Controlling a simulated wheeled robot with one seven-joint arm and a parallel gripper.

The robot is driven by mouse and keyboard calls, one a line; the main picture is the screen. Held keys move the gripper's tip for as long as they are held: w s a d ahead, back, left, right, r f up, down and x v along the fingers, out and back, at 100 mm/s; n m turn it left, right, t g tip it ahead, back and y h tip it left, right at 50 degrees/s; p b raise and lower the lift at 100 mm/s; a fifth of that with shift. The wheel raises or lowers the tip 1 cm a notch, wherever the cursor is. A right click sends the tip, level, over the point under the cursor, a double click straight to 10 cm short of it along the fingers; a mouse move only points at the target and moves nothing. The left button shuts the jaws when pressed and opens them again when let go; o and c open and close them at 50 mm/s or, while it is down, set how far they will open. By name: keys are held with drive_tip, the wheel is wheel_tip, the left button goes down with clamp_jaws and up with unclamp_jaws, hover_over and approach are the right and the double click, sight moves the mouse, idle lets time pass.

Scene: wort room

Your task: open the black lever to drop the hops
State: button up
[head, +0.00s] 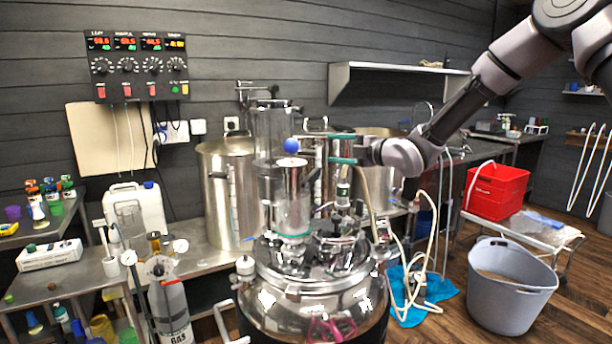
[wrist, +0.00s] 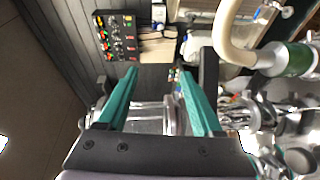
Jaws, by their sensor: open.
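My gripper (head: 331,149) is open, with its two green fingers apart and pointing left, level with the upper part of the glass-and-steel column on the kettle. The fingers also show in the wrist view (wrist: 157,74), with no thing clearly held between them. A dark bar (wrist: 208,72) stands just beside the right finger in the wrist view; I cannot tell if it is the black lever. In the head view the lever cannot be made out for certain. A clear cylinder (head: 292,205) stands on the shiny steel kettle (head: 318,304).
A tall steel pot (head: 228,190) stands behind left. A pale hose (wrist: 232,35) and steel fittings crowd the right of the wrist view. A control panel (head: 137,65) hangs on the wall. A grey tub (head: 510,285) and red crate (head: 496,190) are at right.

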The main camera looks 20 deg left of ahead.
sight(316, 177)
drive_tip(key=shift+n+g+y, duration=0.5)
drive_tip(key=shift+n+y, duration=0.3)
drive_tip(key=shift+n, duration=0.1)
drive_tip(key=f, duration=0.3)
drive_tip(key=s+a+f, duration=0.1)
drive_tip(key=f, duration=0.2)
drive_tip(key=a+f, duration=0.1)
drive_tip(key=f, duration=0.2)
drive_tip(key=shift+s+a+f, duration=0.1)
drive_tip(key=shift+s+a, duration=0.15)
drive_tip(key=shift+s, duration=0.05)
drive_tip(key=x, duration=0.6)
drive_tip(key=shift+x, duration=0.75)
clamp_jaws()
drive_tip(key=shift+w, duration=0.1)
